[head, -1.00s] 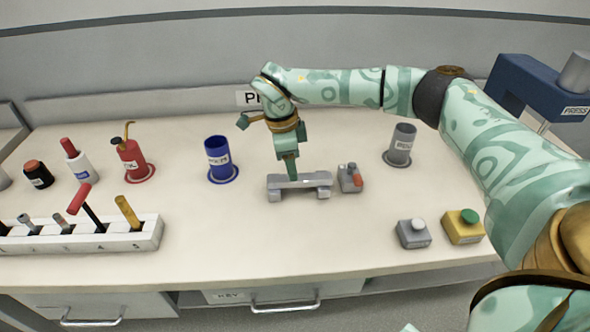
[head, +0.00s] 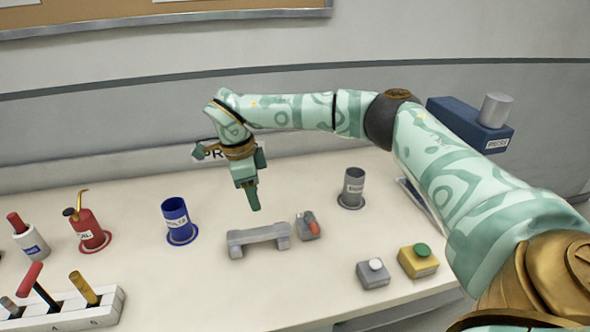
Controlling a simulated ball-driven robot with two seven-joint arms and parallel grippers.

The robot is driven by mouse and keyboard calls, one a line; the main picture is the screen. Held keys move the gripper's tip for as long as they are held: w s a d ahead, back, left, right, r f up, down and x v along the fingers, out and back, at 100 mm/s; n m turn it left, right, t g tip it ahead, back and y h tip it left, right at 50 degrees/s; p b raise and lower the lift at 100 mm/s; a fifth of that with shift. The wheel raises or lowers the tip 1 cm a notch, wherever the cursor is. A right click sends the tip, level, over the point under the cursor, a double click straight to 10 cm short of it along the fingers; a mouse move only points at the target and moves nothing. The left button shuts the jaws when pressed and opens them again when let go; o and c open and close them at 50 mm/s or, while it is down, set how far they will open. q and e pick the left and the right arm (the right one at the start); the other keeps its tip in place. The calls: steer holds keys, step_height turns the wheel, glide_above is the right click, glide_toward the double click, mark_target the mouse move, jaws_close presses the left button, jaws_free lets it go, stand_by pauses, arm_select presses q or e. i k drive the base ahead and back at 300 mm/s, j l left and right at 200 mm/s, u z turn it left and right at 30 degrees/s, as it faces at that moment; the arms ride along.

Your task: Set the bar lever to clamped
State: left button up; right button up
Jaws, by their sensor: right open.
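A grey bar (head: 258,236) lies on two low blocks on the table, in the middle of the head view. Just right of it is a small grey block with a red-orange lever (head: 312,226). The lever leans toward the front right. My right gripper (head: 253,202) points down above and slightly behind the bar, apart from it, left of the lever. It is open and holds nothing; its fingers overlap, so the gap is hard to see. My left gripper is out of view.
Behind stand a blue cup (head: 176,221) and a grey cup (head: 352,187). In front right are a grey button box (head: 372,276) and a yellow one (head: 418,262). A blue press (head: 468,122) is at back right.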

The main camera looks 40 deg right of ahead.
mark_target(315, 227)
steer(key=z, duration=1.4)
